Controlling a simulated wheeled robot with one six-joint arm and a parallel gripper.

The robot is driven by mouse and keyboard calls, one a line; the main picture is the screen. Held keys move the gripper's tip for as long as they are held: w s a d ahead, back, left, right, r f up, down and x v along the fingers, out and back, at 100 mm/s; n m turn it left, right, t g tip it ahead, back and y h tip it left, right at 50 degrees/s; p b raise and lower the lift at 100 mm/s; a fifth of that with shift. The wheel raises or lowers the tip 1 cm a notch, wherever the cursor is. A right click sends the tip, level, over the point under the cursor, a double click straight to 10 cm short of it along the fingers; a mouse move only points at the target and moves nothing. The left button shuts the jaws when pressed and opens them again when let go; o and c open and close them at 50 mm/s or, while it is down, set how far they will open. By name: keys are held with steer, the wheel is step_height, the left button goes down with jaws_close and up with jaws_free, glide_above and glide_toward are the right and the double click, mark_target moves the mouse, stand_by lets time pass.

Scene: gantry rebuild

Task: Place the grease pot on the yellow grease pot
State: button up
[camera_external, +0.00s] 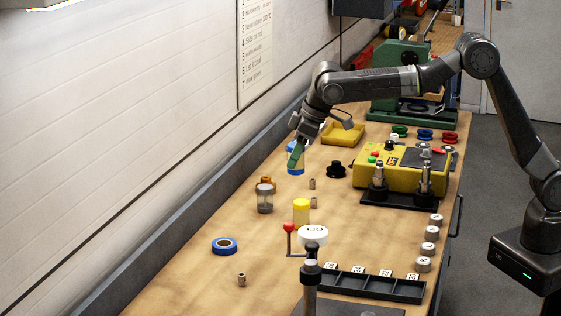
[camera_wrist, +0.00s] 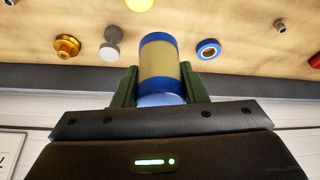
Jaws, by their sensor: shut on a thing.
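A pot with blue ends and a tan middle (camera_wrist: 158,62), likely the grease pot, is held upright between the green fingers of my gripper (camera_wrist: 160,90) in the wrist view. In the external view my gripper (camera_external: 295,154) is at the far left part of the bench, with the blue of the pot (camera_external: 298,170) showing below it. I cannot tell whether its base touches the bench. The yellow grease pot (camera_external: 301,212) stands upright on the bench, nearer the camera and apart from the held pot. Part of a yellow round thing (camera_wrist: 139,4) shows at the wrist view's top edge.
A blue tape roll (camera_external: 224,246) lies nearer. A red-knobbed lever (camera_external: 289,228), a yellow control box (camera_external: 400,170), a black knob (camera_external: 336,169) and a yellow tray (camera_external: 343,138) are around.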

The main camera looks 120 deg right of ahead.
steer(key=s+d, duration=0.1)
steer(key=s, duration=0.1)
steer(key=p, duration=0.1)
glide_above(301, 201)
step_height(301, 201, down, 5)
steer(key=shift+r, duration=0.2)
steer(key=shift+f+p, duration=0.35)
steer(key=shift+f, duration=1.65)
steer(key=shift+f, duration=0.1)
steer(key=o, duration=1.1)
steer(key=shift+f, duration=0.1)
steer(key=shift+c, duration=0.2)
steer(key=shift+r, duration=0.3)
steer(key=b+v, duration=0.2)
steer(key=v, duration=0.9)
steer(key=shift+r, duration=0.4)
